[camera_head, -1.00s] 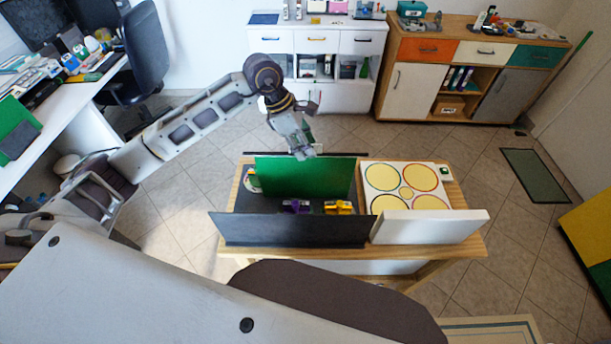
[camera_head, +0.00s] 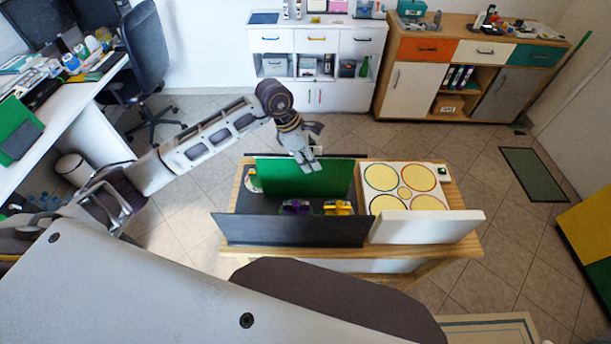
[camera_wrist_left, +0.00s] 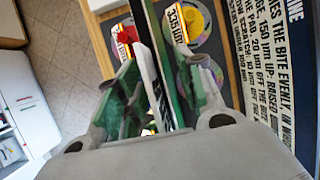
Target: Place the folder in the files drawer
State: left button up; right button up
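My left gripper (camera_head: 305,163) is at the top edge of an upright green panel (camera_head: 300,179), which may be the folder. The panel stands in a dark unit on the wooden table. In the left wrist view, the two fingers (camera_wrist_left: 163,75) are spread, with thin upright panel edges (camera_wrist_left: 150,70) between them. A firm grip on these edges does not show. No drawer is plainly marked as the files drawer. A white cabinet (camera_head: 319,40) and a wooden cabinet with coloured drawer fronts (camera_head: 427,50) stand at the back, with drawers shut. My right gripper is not in view.
A dark front panel (camera_head: 290,229) and a white raised panel (camera_head: 428,227) stand along the table's near side. A white board with yellow discs (camera_head: 405,190) lies at right. A desk (camera_head: 75,105) and chair (camera_head: 147,60) are at left. Tiled floor is free before the cabinets.

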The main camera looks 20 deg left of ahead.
pick_arm(q)
jog(key=shift+f, duration=0.1)
jog(key=shift+c, duration=0.4)
grip_shut()
